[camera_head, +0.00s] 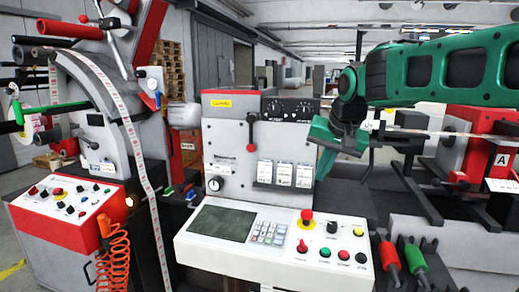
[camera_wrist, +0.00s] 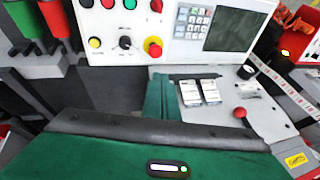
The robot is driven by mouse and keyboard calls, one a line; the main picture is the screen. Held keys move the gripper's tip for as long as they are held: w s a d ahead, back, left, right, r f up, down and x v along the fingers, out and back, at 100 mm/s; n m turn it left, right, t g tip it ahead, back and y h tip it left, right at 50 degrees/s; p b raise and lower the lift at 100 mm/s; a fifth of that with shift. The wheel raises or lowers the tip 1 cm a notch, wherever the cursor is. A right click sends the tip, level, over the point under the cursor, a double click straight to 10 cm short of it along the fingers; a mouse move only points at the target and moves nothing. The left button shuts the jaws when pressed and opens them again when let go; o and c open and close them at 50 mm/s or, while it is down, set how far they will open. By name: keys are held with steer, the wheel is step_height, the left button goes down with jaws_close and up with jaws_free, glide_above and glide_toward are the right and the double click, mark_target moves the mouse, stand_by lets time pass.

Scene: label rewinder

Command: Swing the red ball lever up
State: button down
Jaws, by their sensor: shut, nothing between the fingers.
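The red ball lever (camera_head: 250,147) is on the grey upright panel (camera_head: 228,140) in the middle of the head view. Its dark rod hangs down from a black pivot, with the red ball at the lower end. In the wrist view the red ball (camera_wrist: 240,112) shows right of the fingers, against the pale panel. My green gripper (camera_head: 323,158) is to the right of the panel, apart from the lever, pointing down. It is shut and empty. In the wrist view the green fingers (camera_wrist: 160,97) stand together near the middle. The lever's pivot is unclear in the wrist view.
White label cards (camera_head: 284,174) are mounted on the panel between lever and gripper. Below juts a console (camera_head: 275,240) with a screen, keypad and red knob (camera_head: 306,216). A grey label arc (camera_head: 98,85) stands left. Red and green handled tools (camera_head: 416,257) are at lower right.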

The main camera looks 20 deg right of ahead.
steer(key=w+a+r+t+y, duration=0.1)
steer(key=w+a+r+t, duration=0.1)
steer(key=w+a+r, duration=0.5)
step_height(320, 180, up, 2)
steer(key=shift+w+r, duration=0.1)
steer(key=shift+w, duration=1.15)
steer(key=w+a+f, duration=0.3)
steer(key=w+f, duration=0.4)
steer(key=w, duration=0.2)
steer(key=shift+a, duration=0.25)
